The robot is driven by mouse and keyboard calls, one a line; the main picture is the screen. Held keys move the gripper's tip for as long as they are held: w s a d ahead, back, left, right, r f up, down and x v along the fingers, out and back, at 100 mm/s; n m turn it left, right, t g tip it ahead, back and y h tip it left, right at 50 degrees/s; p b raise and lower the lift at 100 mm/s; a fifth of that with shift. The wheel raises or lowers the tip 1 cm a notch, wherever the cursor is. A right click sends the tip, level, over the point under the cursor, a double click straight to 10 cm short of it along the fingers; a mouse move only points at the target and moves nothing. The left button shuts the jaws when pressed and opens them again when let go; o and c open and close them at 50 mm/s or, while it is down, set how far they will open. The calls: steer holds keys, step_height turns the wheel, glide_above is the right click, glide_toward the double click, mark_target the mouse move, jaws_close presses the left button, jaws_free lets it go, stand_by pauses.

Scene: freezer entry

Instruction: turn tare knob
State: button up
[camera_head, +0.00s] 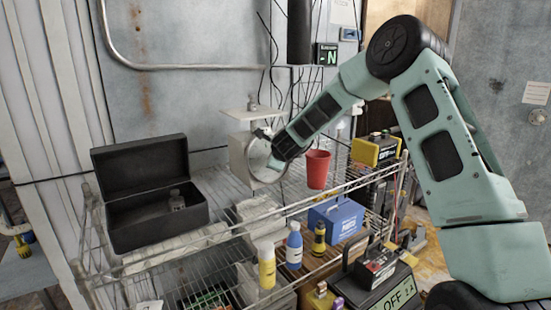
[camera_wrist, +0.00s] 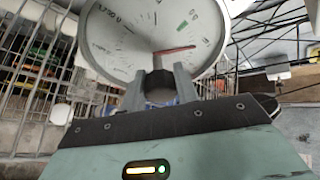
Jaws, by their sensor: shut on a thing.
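A pale weighing scale (camera_head: 238,156) stands on the wire shelf, with a flat pan (camera_head: 252,114) on top. Its round white dial (camera_head: 262,172) is partly hidden by my gripper in the head view. The dial fills the top of the wrist view (camera_wrist: 140,30), with a red needle pointing right. My gripper (camera_head: 274,161) is at the dial's front. In the wrist view its two grey fingers (camera_wrist: 159,85) are shut on the tare knob, a dark round piece (camera_wrist: 158,62) just below the dial's centre, mostly hidden between them.
An open black box (camera_head: 155,212) stands left of the scale. A red cup (camera_head: 318,169) is close on the right. A blue box (camera_head: 336,218), a blue bottle (camera_head: 294,246) and a yellow bottle (camera_head: 266,266) stand in front.

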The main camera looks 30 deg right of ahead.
steer(key=shift+d+m+y, duration=0.1)
steer(key=shift+m+y, duration=0.2)
steer(key=shift+m, duration=0.7)
steer(key=shift+g, duration=0.3)
steer(key=o, duration=1)
steer(key=shift+c, duration=0.2)
steer(key=shift+s, duration=0.1)
steer(key=shift+s+r, duration=0.25)
steer(key=shift+r, duration=0.05)
steer(key=v, duration=1.6)
steer(key=shift+s+b, duration=0.25)
steer(key=shift+b, duration=0.05)
steer(key=shift+r, duration=0.15)
